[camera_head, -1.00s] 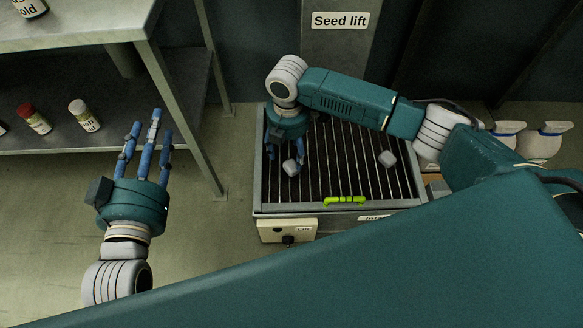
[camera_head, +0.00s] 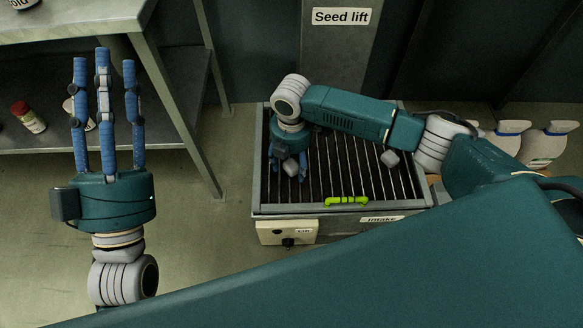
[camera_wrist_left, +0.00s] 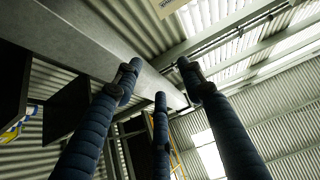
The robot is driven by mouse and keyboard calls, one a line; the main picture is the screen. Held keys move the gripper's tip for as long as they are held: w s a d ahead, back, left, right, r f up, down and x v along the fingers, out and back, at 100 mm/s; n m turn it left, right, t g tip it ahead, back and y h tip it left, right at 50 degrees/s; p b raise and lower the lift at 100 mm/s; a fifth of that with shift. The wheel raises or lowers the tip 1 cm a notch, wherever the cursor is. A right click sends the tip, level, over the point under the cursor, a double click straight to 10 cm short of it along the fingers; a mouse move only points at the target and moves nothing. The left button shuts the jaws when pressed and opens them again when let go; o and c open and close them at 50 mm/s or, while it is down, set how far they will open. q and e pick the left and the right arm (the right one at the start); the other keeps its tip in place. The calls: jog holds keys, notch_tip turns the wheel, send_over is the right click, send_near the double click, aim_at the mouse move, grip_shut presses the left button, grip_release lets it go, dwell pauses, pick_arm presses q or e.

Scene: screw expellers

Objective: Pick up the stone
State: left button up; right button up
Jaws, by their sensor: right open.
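A small grey stone (camera_head: 290,168) is at the left part of the slatted intake grate (camera_head: 345,185). A second grey stone (camera_head: 390,158) lies further right on the grate, beside my right arm. My right gripper (camera_head: 288,161) points down over the left stone, with blue fingers around it; it is open, and I cannot tell whether they touch the stone. My left gripper (camera_head: 104,62) is raised at the left, open and empty, its three fingers extended. Its spread fingers also show in the left wrist view (camera_wrist_left: 160,95), with no stone there.
A metal shelf (camera_head: 175,110) with jars, including a red-capped jar (camera_head: 28,117), stands at the left. A green handle (camera_head: 346,200) sits on the grate's front edge. A control box (camera_head: 287,232) is below. White containers (camera_head: 545,145) stand at the right.

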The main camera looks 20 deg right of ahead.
jog(key=shift+f, duration=0.3)
jog(key=shift+c, duration=0.5)
jog(key=c, duration=1.3)
jog(key=shift+r, duration=0.15)
